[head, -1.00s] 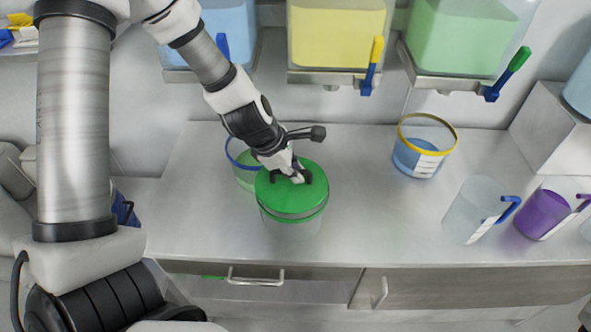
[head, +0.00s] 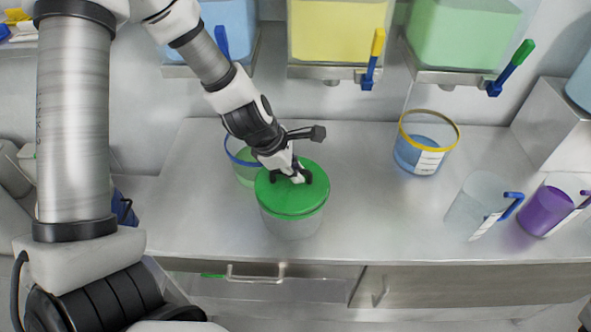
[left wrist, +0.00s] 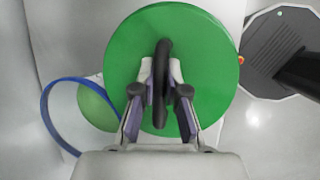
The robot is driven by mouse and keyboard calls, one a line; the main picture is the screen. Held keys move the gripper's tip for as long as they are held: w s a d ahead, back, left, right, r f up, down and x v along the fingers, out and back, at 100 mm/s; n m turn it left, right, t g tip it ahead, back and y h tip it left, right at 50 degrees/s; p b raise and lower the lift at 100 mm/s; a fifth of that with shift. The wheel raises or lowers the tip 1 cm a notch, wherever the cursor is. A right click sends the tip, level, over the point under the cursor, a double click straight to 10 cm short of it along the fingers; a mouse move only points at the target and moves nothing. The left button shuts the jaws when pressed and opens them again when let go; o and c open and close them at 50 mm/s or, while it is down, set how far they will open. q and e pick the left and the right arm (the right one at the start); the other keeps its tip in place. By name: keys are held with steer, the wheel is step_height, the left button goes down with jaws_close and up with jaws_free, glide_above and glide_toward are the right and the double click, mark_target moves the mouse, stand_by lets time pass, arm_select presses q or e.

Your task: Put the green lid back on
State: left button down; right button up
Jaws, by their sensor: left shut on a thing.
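The green lid (head: 308,203) is a round disc with a black handle on top. It sits level on the mouth of a clear round tub (head: 291,226) on the bench, with no gap showing between them. My left gripper (head: 292,177) is above the lid, shut on its handle. In the left wrist view the two fingers (left wrist: 160,90) press on either side of the black handle (left wrist: 162,62), and the green lid (left wrist: 205,60) fills the middle. The lid hides the inside of the tub. My right gripper is not in view.
A blue-rimmed tub (head: 230,147) stands close behind the lidded tub, partly hidden by my arm. A yellow-rimmed tub (head: 420,160), a clear jug (head: 470,205) and a purple-filled jug (head: 546,208) stand to the right. Bins hang behind. The bench (head: 375,225) is clear between.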

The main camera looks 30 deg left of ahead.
arm_select(q)
steer(key=shift+f, duration=0.1)
steer(key=c, duration=1.1)
jaws_free()
